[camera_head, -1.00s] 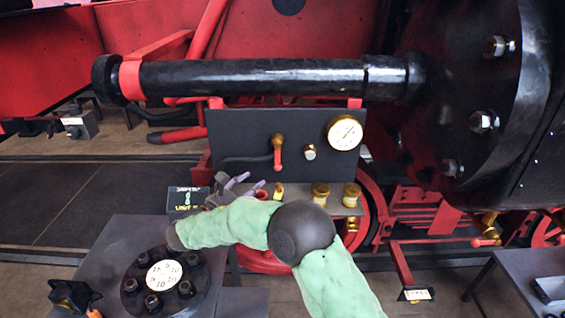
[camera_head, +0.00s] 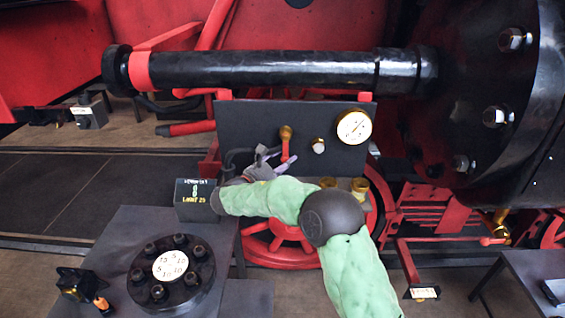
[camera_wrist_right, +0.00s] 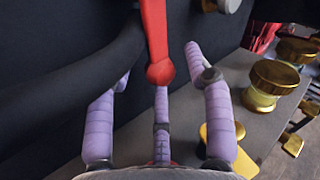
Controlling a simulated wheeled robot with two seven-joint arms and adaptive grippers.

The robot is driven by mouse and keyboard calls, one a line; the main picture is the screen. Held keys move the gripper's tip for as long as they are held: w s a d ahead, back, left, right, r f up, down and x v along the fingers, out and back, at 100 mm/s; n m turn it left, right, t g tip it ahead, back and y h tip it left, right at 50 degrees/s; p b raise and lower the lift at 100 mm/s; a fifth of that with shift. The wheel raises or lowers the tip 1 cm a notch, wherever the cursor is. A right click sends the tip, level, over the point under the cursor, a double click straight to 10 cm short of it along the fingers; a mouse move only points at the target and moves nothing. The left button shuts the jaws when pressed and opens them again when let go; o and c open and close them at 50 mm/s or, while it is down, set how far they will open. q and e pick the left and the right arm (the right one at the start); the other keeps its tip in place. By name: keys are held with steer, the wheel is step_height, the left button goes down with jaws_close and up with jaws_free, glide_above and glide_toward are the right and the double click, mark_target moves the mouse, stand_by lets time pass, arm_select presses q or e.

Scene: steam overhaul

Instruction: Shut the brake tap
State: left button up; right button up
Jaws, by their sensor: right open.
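The brake tap (camera_head: 286,133) is a brass fitting with a red lever on the dark upright panel. Its lever hangs roughly straight down. In the right wrist view the red lever (camera_wrist_right: 155,38) comes down from the top, and its rounded end lies in front of the spread fingers. My right gripper (camera_head: 268,157) is open just left of and below the lever's end; its lilac fingers (camera_wrist_right: 162,90) also show in the wrist view. I cannot tell whether any finger touches the lever. My left gripper is not in view.
A pressure gauge (camera_head: 354,127) and a small knob (camera_head: 318,145) sit right of the tap. Brass caps (camera_head: 359,187) stand on the ledge below. A black pipe (camera_wrist_right: 75,75) runs close to the left fingers. A thick black cylinder (camera_head: 260,70) crosses above the panel.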

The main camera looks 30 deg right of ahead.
jaws_close()
